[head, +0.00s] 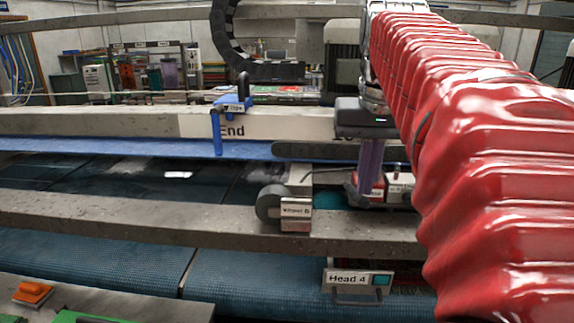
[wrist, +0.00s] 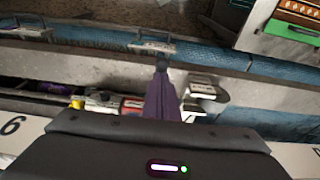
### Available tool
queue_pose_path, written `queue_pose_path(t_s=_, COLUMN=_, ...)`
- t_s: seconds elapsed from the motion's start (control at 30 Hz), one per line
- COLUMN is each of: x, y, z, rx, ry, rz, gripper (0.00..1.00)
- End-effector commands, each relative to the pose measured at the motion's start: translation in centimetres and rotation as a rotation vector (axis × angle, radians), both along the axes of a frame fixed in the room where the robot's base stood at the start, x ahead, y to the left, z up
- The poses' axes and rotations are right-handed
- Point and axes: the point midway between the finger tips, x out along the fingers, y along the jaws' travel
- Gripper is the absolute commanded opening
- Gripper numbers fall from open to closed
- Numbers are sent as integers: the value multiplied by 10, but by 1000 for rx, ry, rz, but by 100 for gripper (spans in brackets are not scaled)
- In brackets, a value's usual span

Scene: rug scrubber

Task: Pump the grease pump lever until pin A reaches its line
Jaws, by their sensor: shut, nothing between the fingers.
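My gripper (head: 367,196) points down at the right of centre in the head view, its purple-covered fingers shut and empty. In the wrist view the fingers (wrist: 161,68) come together in front of the rail. A small red and white labelled block (head: 398,188) is beside and partly behind the fingertips; I cannot tell whether they touch. It also shows in the wrist view (wrist: 132,106), left of the fingers. I cannot make out the grease pump lever, pin A or its line in either view.
A grey roller unit with a white label (head: 295,209) sits on the front rail, left of the gripper. A "Head 4" sign (head: 352,278) hangs below the rail. A blue clamp with a black handle (head: 232,106) sits on the back beam. Blue belting (head: 90,262) lies in front.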

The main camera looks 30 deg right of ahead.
Motion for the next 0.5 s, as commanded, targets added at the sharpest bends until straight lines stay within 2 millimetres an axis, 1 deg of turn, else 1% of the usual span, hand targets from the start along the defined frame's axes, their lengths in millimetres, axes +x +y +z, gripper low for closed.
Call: queue_pose_path(t_s=0.5, x=-1, y=0, z=-27, rx=11, ry=16, rz=1, gripper=0)
